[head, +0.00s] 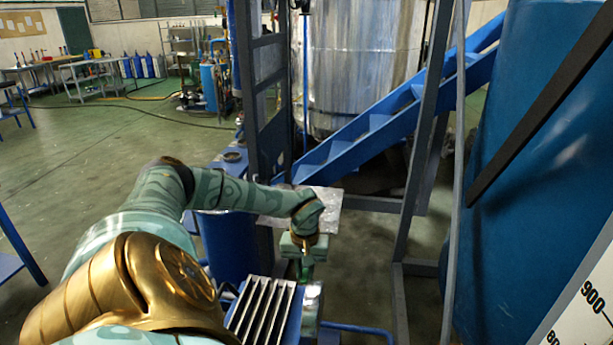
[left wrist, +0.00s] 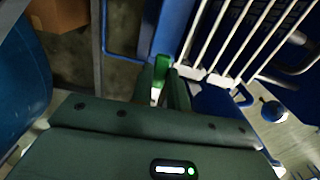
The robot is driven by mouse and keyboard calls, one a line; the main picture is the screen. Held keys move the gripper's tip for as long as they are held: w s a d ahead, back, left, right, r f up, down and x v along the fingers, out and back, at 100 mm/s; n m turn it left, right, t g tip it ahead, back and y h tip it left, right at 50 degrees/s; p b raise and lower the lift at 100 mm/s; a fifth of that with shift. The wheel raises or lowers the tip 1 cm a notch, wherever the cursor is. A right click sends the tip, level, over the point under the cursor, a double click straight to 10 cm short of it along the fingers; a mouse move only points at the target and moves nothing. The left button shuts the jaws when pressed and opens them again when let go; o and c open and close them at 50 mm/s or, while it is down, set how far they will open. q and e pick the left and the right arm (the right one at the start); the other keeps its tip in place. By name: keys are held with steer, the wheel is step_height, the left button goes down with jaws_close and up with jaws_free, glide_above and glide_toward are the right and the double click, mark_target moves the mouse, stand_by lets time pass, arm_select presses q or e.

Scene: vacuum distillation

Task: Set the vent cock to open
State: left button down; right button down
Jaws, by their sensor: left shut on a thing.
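My left gripper (head: 304,268) reaches down beside a finned blue unit in the head view. In the left wrist view its fingers (left wrist: 164,92) are shut on a small green lever (left wrist: 161,68), which I take to be the handle of the vent cock. A small pale part shows just below the green piece, between the fingers. The valve body is mostly hidden by the gripper, so I cannot tell the cock's setting. My right gripper is not in view.
The finned blue unit (head: 262,310) stands close beside the gripper. Grey frame posts (head: 420,150), a blue stair (head: 370,125) and a large blue tank (head: 540,190) stand around. A steel vessel (head: 360,65) is behind. Open green floor lies to the left.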

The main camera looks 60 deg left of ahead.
mark_target(305, 275)
arm_select(q)
steer(key=shift+a, duration=0.1)
stand_by(0.3)
steer(key=c, duration=1.4)
jaws_free()
steer(key=shift+o, duration=0.2)
step_height(305, 275, up, 16)
steer(key=p, duration=0.2)
steer(key=shift+r, duration=0.2)
steer(key=shift+p, duration=0.3)
